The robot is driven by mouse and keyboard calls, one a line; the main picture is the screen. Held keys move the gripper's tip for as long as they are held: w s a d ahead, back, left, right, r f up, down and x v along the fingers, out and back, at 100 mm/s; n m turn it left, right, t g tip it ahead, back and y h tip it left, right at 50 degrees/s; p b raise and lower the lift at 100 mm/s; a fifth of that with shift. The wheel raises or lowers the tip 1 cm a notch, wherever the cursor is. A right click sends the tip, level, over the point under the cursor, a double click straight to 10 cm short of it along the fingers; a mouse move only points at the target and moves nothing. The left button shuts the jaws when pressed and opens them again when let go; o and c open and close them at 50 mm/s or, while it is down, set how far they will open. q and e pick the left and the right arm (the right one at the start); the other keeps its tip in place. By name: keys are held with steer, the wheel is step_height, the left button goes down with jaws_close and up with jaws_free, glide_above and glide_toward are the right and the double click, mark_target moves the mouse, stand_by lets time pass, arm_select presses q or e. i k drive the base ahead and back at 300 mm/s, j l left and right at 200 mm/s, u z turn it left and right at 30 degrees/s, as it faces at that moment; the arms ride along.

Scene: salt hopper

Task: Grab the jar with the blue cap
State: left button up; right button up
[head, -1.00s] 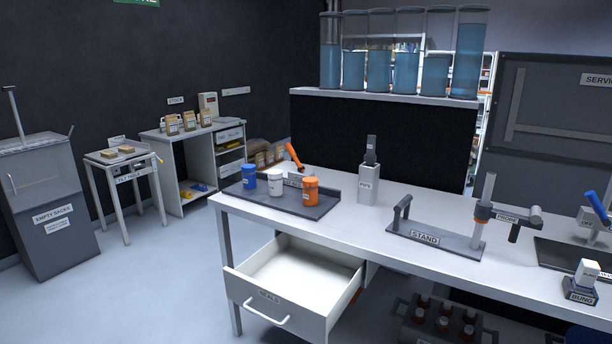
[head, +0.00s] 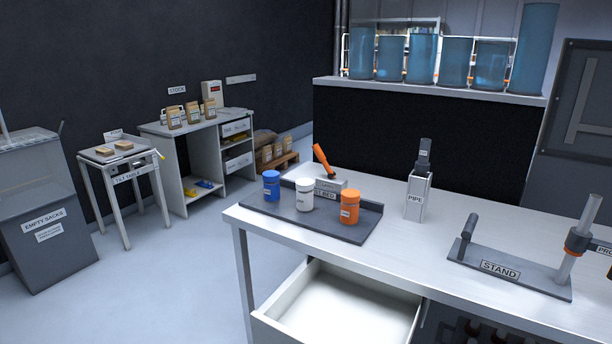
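The jar with the blue cap (head: 271,185) has a blue body and stands upright at the left end of a dark grey tray (head: 334,229) on the white bench. A white jar (head: 305,195) stands to its right, and an orange jar (head: 349,207) stands right of that one. All three are upright and apart from each other. Neither of my grippers shows in the head view.
Behind the jars is a small labelled block (head: 330,185) with an orange handle. A pipe holder (head: 417,195) and a stand (head: 508,270) are further right on the bench (head: 400,255). An open drawer (head: 340,305) juts out below the bench front.

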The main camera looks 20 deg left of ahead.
mark_target(270, 178)
steer(key=i+j, duration=0.2)
steer(key=j, duration=0.15)
steer(key=i+j+z, duration=0.1)
steer(key=j, duration=0.25)
steer(key=i+j, duration=0.25)
steer(key=j, duration=0.15)
steer(key=i+j+z, duration=0.1)
steer(key=j, duration=0.25)
steer(key=i+j+z, duration=0.1)
steer(key=i+j, duration=0.25)
steer(key=j, duration=0.4)
steer(key=i+j+z, duration=0.1)
steer(key=j, duration=0.3)
steer(key=i+j, duration=0.2)
steer(key=j, duration=0.2)
